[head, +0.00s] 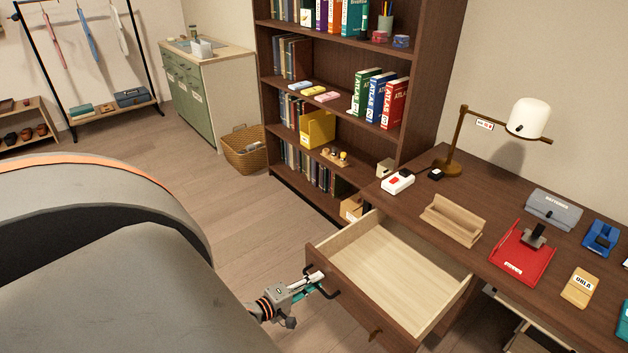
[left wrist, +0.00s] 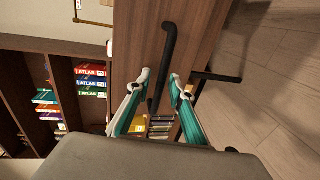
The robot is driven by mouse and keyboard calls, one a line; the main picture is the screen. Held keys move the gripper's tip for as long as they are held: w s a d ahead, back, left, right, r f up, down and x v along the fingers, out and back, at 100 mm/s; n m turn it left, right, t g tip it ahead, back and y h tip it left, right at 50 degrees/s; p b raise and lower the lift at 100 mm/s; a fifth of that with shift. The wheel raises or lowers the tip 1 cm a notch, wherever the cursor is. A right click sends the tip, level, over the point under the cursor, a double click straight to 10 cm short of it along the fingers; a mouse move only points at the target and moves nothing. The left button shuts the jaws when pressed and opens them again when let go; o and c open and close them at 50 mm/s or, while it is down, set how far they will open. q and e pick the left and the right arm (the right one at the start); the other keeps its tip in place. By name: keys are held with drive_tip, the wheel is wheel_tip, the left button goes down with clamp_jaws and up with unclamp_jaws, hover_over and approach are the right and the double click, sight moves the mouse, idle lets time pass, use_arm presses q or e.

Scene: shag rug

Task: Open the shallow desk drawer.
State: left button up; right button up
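The shallow desk drawer (head: 400,270) is pulled well out from under the desk top, and its pale wooden inside looks empty. Its dark front shows in the left wrist view (left wrist: 140,40). A black bar handle (left wrist: 163,60) is fixed on that front. My left gripper (head: 314,281) is at the handle, at the left part of the drawer front. In the left wrist view its two teal-padded fingers (left wrist: 160,76) are apart, with the handle passing between their tips and a gap visible on each side. My right gripper is not in view.
A bookshelf (head: 335,115) stands behind, beside a wicker basket (head: 243,150). Bare wooden floor (head: 235,215) lies left of the drawer.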

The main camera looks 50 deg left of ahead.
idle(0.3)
use_arm(q)
drive_tip(key=v, duration=1.2)
idle(0.3)
